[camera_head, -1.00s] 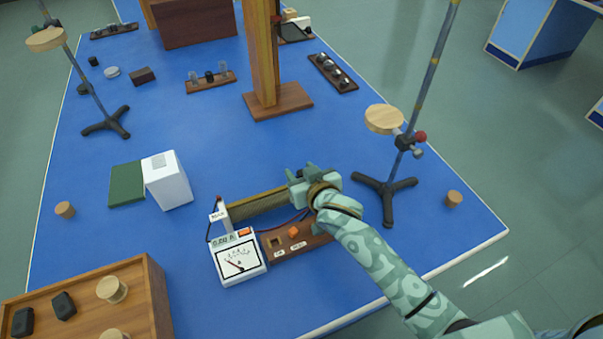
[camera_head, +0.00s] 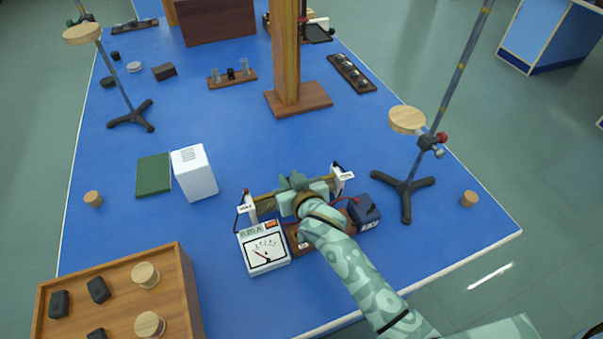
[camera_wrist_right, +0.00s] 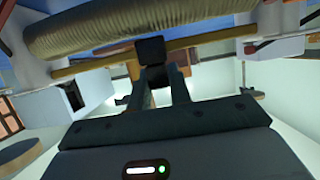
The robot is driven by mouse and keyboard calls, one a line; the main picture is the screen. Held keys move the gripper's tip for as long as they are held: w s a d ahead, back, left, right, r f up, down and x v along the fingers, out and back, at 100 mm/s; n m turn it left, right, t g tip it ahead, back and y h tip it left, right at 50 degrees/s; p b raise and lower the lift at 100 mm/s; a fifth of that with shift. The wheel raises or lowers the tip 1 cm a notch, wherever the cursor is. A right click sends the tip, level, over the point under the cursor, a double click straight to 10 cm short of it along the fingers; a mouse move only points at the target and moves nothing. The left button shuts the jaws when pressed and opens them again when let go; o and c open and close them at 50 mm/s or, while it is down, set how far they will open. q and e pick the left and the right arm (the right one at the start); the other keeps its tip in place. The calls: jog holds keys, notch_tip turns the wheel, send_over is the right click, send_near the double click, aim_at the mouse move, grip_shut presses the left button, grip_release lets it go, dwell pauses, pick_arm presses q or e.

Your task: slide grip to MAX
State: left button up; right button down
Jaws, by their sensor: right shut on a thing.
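The slide rheostat lies across the bench, with its brass rod (camera_head: 264,196) between two white end posts. The left post (camera_head: 247,208) carries a label that seems to read MAX; the right post (camera_head: 341,178) has a label too small to read. My right gripper (camera_head: 300,190) is over the middle of the rheostat and hides the grip in the head view. In the right wrist view, the black grip (camera_wrist_right: 152,50) sits on the rod beside the wound coil (camera_wrist_right: 110,28), between my fingertips, which are shut on it. My left gripper is not in view.
An analog meter (camera_head: 264,250) stands in front of the left post. A dark blue box (camera_head: 363,211) is by the right end, with red wire near it. A white box (camera_head: 194,174) and a tripod stand (camera_head: 405,187) flank the rheostat. A wooden tray (camera_head: 115,285) is front left.

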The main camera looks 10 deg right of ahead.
jog(key=shift+d, duration=0.4)
jog(key=c, duration=1.3)
grip_release()
jog(key=shift+a, duration=0.15)
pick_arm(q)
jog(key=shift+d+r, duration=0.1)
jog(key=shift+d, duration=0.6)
pick_arm(e)
jog(key=shift+s, duration=0.15)
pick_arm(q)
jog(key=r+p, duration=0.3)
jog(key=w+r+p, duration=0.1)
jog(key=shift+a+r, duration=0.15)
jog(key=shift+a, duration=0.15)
pick_arm(e)
jog(key=v, duration=1.6)
